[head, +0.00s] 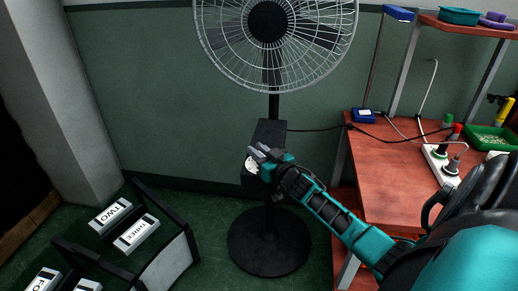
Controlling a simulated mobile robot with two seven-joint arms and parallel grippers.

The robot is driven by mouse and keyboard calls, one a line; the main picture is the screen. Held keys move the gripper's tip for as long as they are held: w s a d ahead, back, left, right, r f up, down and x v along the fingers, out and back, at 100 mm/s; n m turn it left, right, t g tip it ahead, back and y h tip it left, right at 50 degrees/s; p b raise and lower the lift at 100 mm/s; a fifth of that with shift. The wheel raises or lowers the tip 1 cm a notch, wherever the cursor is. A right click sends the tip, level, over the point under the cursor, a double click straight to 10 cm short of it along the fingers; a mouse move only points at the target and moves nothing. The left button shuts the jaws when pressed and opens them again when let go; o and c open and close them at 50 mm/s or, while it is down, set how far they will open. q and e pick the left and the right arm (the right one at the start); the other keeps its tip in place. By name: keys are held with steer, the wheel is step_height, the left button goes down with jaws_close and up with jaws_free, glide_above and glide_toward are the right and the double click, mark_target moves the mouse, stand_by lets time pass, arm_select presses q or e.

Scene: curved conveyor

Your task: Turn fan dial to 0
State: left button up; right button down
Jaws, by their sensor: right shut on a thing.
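The standing fan (273,104) is in the middle of the head view, with a wire cage, a black pole and a round black base. Its dark control box (270,132) sits partway up the pole. The pale fan dial (251,164) is on the front of the box, partly hidden by my gripper. My right gripper (257,155) reaches in from the right and is shut on the dial. The dial's pointer and numbers are too small to read. My left gripper is not in view.
A reddish workbench (405,170) stands at the right, with a white power strip (440,163) and a green tray (490,138). A black cord runs from the fan to the bench. A rack with labelled boxes (136,232) stands at the lower left.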

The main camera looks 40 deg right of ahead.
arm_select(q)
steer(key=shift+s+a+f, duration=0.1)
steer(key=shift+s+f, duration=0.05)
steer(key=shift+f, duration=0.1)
arm_select(e)
steer(key=shift+r, duration=0.15)
steer(key=c, duration=1.1)
jaws_free()
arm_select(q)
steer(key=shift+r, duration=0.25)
arm_select(e)
steer(key=shift+s, duration=0.3)
arm_select(q)
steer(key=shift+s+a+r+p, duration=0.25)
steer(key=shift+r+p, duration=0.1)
steer(key=shift+p, duration=0.55)
arm_select(e)
steer(key=s, duration=0.8)
steer(key=s+a, duration=0.1)
steer(key=s, duration=0.3)
steer(key=shift+s+a, duration=0.1)
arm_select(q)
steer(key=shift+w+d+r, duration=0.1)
